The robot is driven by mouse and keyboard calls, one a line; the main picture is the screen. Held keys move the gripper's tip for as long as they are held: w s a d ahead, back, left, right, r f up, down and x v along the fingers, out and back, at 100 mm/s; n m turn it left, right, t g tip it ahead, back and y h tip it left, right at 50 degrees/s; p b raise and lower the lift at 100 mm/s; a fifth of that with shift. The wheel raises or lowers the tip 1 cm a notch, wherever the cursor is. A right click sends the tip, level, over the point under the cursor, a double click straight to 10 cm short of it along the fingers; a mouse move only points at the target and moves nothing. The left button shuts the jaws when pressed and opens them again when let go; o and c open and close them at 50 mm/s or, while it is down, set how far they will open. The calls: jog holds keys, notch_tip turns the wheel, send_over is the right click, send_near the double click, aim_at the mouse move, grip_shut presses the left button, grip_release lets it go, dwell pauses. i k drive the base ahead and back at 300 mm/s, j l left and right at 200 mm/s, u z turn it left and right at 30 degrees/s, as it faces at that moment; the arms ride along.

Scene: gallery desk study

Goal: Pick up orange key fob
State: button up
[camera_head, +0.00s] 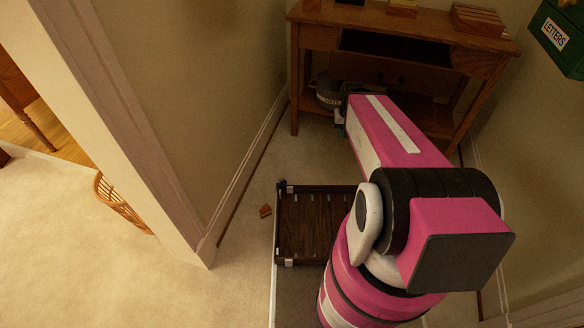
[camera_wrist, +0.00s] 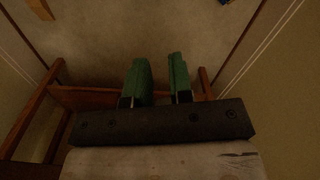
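A small orange-brown item (camera_head: 265,211), which may be the key fob, lies on the carpet just left of a dark slatted tray (camera_head: 277,232). It is too small to make out clearly. My arm reaches away from it toward the wooden desk, and my gripper's end is mostly hidden behind the arm in the head view. In the wrist view my gripper (camera_wrist: 158,62) has two green fingers apart with nothing between them. I cannot identify the key fob in the wrist view.
The wooden desk (camera_head: 413,38) stands against the back wall with small wooden items on top. A green letters box (camera_head: 560,38) hangs at the upper right. A wicker basket (camera_head: 121,205) stands by the doorway wall edge. Open carpet lies at the lower left.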

aim_at(265, 213)
jog(key=k+j+z, duration=0.5)
jog(key=k, duration=0.6)
jog(key=k+z, duration=0.5)
jog(key=k, duration=0.55)
